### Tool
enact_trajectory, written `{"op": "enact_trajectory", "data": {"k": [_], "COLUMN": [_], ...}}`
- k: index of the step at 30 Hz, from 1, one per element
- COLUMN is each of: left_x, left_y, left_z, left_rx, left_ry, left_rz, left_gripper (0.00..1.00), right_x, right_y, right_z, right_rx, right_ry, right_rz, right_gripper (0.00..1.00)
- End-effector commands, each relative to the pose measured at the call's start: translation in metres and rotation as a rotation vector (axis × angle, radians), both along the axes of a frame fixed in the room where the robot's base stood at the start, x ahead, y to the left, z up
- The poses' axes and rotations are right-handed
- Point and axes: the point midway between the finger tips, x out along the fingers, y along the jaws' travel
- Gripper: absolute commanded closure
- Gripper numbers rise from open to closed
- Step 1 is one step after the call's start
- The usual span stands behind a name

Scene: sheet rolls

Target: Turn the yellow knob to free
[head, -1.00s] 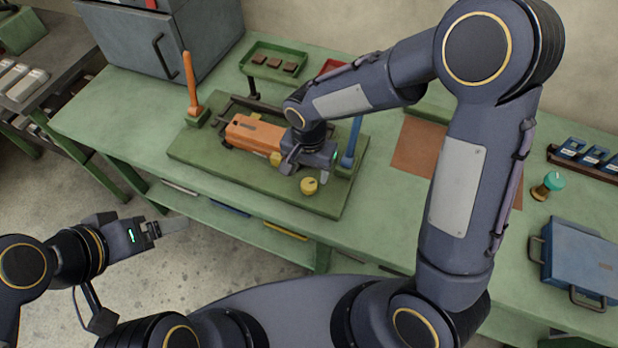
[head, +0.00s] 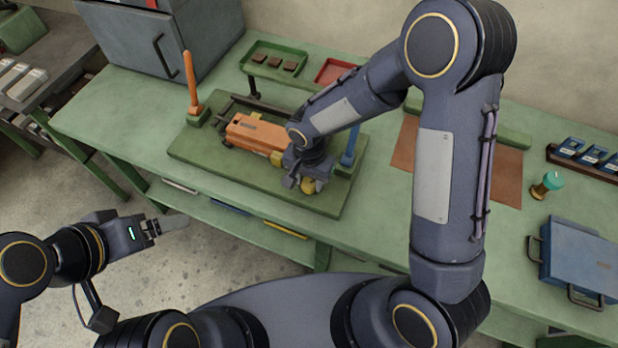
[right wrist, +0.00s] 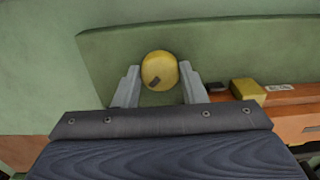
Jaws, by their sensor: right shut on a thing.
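The yellow knob (head: 309,187) sits near the front right corner of the green board (head: 215,165). In the right wrist view the round yellow knob (right wrist: 159,66) shows from above, with a short dark mark on its lower left part. My right gripper (head: 307,184) is down at the knob, with one finger on each side of it, and is shut on it; the wrist view shows the fingers (right wrist: 160,86) too. My left gripper (head: 155,228) hangs over the floor in front of the bench, far from the knob; its finger gap is unclear.
An orange block (head: 255,136) with a yellow piece lies left of my right gripper. An orange post (head: 190,82) and a blue post (head: 349,145) stand on the board. A green tray (head: 273,62), a red tray (head: 334,70) and a blue case (head: 580,258) are on the bench.

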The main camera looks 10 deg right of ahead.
Motion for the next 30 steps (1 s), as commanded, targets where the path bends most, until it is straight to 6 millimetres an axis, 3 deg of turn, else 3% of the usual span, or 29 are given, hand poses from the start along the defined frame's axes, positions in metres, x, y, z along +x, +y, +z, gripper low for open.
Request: {"op": "enact_trajectory", "data": {"k": [14,30], "left_x": [0.0,0.0], "left_y": [0.0,0.0], "left_z": [-0.01,-0.038], "left_rx": [0.0,0.0], "left_ry": [0.0,0.0], "left_rz": [0.0,0.0], "left_gripper": [0.15,0.15], "right_x": [0.0,0.0], "right_y": [0.0,0.0], "right_z": [-0.001,-0.001], "right_rx": [0.001,0.002], "right_ry": [-0.002,-0.001], "right_rz": [0.113,0.593], "right_gripper": [0.85,0.85]}}
